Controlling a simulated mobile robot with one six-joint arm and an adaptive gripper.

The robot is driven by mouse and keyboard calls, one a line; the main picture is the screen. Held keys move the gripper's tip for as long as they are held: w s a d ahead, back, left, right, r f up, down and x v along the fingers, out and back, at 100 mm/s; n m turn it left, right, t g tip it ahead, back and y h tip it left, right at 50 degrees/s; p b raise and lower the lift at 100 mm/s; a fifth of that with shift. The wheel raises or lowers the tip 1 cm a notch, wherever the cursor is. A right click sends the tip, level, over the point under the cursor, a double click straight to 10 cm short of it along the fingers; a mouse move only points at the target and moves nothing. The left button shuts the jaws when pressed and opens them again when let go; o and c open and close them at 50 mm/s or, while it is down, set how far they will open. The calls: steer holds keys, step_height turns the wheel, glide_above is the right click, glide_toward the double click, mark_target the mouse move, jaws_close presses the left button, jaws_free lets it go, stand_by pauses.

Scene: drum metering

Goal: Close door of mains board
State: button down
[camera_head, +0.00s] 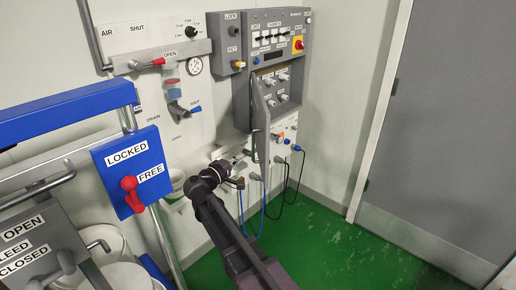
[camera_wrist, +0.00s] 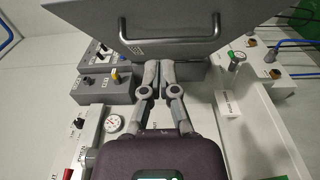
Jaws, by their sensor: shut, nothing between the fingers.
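The grey mains board (camera_head: 280,52) is on the wall at upper centre. Its lower door (camera_head: 259,120) stands open, swung outward from its left side and seen nearly edge-on, with knobs and sockets exposed behind it. In the wrist view the door (camera_wrist: 190,38) is a large grey panel with a dark bar handle, across the top. My gripper (camera_wrist: 157,72) is shut and empty, its fingertips at the panel's lower edge in the picture; I cannot tell whether they touch. In the head view my gripper (camera_head: 238,160) is left of the door, near its lower part.
An air panel with a gauge (camera_head: 194,65) and valves is left of the board. Blue and black cables (camera_head: 288,192) hang below it. A blue locking lever plate (camera_head: 133,170) and rail are at left. Green floor (camera_head: 335,240) is clear before the grey door (camera_head: 440,120) at right.

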steer(key=shift+w+d, duration=0.1)
steer(key=x, duration=0.9)
steer(key=shift+w+d, duration=0.3)
steer(key=shift+d, duration=0.1)
stand_by(0.3)
